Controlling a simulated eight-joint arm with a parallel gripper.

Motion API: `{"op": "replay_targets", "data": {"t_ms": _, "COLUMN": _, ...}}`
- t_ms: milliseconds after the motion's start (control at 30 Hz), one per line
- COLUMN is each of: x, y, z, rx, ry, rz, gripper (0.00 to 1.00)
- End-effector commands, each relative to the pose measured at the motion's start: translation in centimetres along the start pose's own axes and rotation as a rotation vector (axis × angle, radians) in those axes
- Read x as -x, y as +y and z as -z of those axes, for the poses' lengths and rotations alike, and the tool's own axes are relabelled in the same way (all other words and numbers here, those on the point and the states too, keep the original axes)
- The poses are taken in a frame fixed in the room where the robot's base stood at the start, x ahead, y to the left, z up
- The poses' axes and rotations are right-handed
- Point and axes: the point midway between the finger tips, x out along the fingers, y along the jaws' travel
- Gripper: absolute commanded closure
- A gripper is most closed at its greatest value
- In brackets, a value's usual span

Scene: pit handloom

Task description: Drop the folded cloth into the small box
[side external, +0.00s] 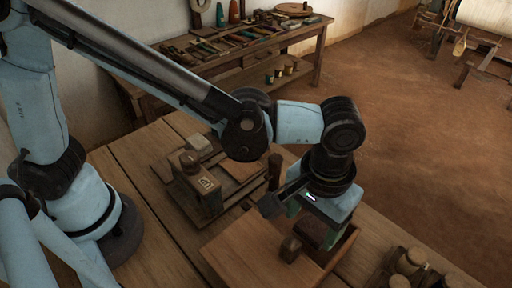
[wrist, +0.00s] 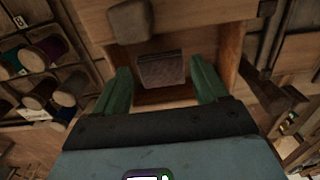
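The folded cloth (wrist: 162,70) is a dark grey-brown square in the wrist view, between the two green fingers of my gripper (wrist: 164,88). A gap shows on each side of it, so the fingers are open and apart from it. It appears to be within the small wooden box (wrist: 230,52), whose walls surround it; whether it rests on the floor of the box is hard to tell. In the side view my gripper (side external: 312,222) points down over the box (side external: 346,246), and a dark shape, probably the cloth, shows under it.
A wooden lid or panel with a knob (side external: 291,249) lies beside the box. A wooden block device (side external: 200,185) stands to the left. Several spools (wrist: 52,48) sit in a compartment rack, and several round jars (side external: 410,262) are at the lower right.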

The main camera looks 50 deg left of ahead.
Motion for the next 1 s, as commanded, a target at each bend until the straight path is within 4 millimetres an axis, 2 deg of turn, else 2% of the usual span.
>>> {"op": "replay_targets", "data": {"t_ms": 33, "x": 0.0, "y": 0.0, "z": 0.0, "rx": 0.000, "ry": 0.000, "rz": 0.000, "gripper": 0.19}}
{"op": "replay_targets", "data": {"t_ms": 100, "x": 0.0, "y": 0.0, "z": 0.0, "rx": 0.000, "ry": 0.000, "rz": 0.000, "gripper": 0.08}}
{"op": "replay_targets", "data": {"t_ms": 367, "x": 0.0, "y": 0.0, "z": 0.0, "rx": 0.000, "ry": 0.000, "rz": 0.000, "gripper": 0.08}}
{"op": "replay_targets", "data": {"t_ms": 533, "x": 0.8, "y": 0.0, "z": 0.0, "rx": 0.000, "ry": 0.000, "rz": 0.000, "gripper": 0.08}}
{"op": "replay_targets", "data": {"t_ms": 667, "x": 2.4, "y": 0.0, "z": 0.0, "rx": 0.000, "ry": 0.000, "rz": 0.000, "gripper": 0.08}}
{"op": "replay_targets", "data": {"t_ms": 1000, "x": 8.2, "y": 0.0, "z": 0.0, "rx": 0.000, "ry": 0.000, "rz": 0.000, "gripper": 0.08}}
